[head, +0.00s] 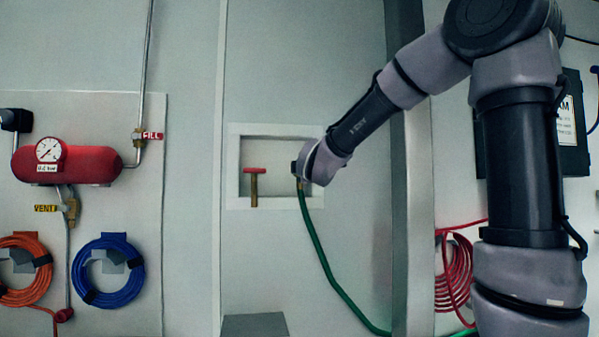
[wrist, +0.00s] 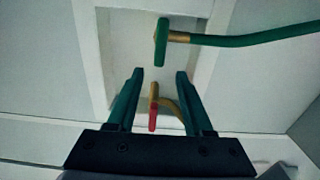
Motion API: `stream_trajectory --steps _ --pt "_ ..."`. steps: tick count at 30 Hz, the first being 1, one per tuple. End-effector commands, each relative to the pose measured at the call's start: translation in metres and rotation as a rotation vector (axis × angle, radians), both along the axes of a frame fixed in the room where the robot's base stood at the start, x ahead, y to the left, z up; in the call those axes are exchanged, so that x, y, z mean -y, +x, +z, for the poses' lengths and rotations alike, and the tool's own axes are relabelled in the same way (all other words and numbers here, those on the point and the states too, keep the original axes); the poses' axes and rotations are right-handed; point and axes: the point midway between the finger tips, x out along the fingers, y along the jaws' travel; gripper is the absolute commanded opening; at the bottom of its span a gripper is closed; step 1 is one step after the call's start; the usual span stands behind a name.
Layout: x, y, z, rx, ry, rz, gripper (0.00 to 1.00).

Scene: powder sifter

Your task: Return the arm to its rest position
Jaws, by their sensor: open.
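My arm (head: 365,115) reaches from the upper right toward a white-framed wall recess (head: 233,160). My gripper (wrist: 160,76) is open in the wrist view, with nothing held between its two green fingers. In the head view its fingers cannot be made out behind my wrist. A brass valve with a red T-handle (head: 254,171) stands in the recess. In the wrist view this red handle (wrist: 152,118) shows between the fingers, apparently beyond them. A green hose (head: 322,250) with a brass fitting has its green end (wrist: 161,42) just past the fingertips.
A red tank (head: 95,165) with a gauge is on the left wall panel, above orange (head: 38,262) and blue (head: 122,285) coiled hoses. A red coil (head: 453,275) hangs behind my arm. A vertical post (head: 420,200) stands right of the recess. A grey box (head: 255,325) is below.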

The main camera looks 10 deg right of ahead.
Motion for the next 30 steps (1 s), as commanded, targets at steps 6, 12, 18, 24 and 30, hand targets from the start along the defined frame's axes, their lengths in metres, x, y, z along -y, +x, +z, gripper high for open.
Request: stream_trajectory --steps 6,12,18,24,30 --pt "0.000 0.000 0.000 0.000 0.000 0.000 0.51" --pt "0.007 -0.004 -0.003 -0.023 0.073 0.016 0.51" --pt "0.031 -0.045 -0.021 -0.205 0.533 0.097 0.51" --pt "0.049 -0.129 -0.057 -0.510 1.089 0.031 0.51" --pt "0.067 -0.226 -0.108 -0.748 1.541 -0.309 0.51"
